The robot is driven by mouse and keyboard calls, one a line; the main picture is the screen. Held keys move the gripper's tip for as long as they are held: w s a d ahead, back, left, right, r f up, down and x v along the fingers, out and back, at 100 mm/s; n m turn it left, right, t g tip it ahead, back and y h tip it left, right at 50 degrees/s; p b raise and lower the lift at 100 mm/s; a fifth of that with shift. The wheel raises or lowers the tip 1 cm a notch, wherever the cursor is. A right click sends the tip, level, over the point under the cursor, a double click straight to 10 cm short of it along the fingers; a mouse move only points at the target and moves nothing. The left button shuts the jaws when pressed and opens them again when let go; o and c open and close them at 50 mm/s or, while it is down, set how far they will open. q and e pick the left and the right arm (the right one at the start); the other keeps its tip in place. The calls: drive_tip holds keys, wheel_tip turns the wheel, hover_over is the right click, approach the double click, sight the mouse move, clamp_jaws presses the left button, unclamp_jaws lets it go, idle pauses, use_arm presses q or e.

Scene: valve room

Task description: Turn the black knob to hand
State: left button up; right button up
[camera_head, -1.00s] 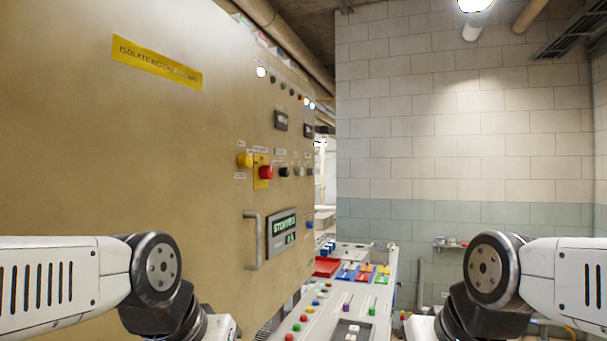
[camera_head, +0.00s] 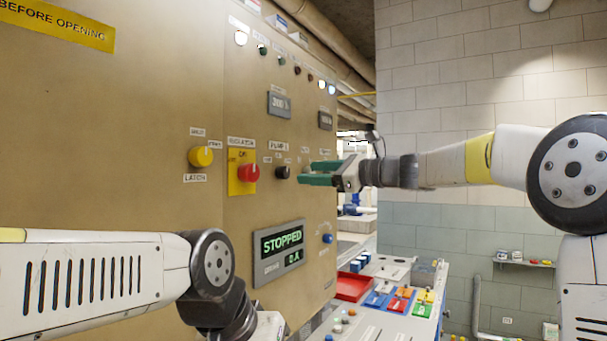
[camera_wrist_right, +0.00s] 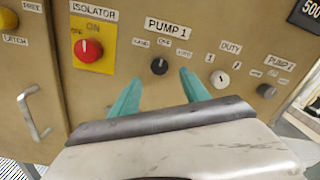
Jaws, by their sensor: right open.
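The black knob (camera_head: 283,172) is on the tan cabinet front under the PUMP 1 label, right of the red isolator knob. In the right wrist view the black knob (camera_wrist_right: 159,66) sits just beyond the fingertips, with HAND, OFF and AUTO labels around it. My right gripper (camera_head: 303,174) has green fingers pointing at the cabinet close to the knob. In the wrist view the right gripper (camera_wrist_right: 160,77) is open, its fingers apart and nothing between them; the knob looks clear of both. My left arm shows at lower left, but its gripper is not visible.
A red isolator knob (camera_head: 249,173) on a yellow plate and a yellow knob (camera_head: 201,156) stick out to the left. A white duty knob (camera_wrist_right: 220,79) lies right of the right finger. A display (camera_head: 279,252) reads STOPPED below. A control desk (camera_head: 383,325) stands lower right.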

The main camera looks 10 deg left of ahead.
sight(287, 173)
drive_tip(key=x, duration=0.7)
drive_tip(key=shift+a, duration=0.15)
drive_tip(key=shift+c, duration=0.2)
drive_tip(key=shift+s, duration=0.1)
clamp_jaws()
drive_tip(key=n, duration=0.4)
drive_tip(key=shift+f+n, duration=0.1)
drive_tip(key=shift+n, duration=2.4)
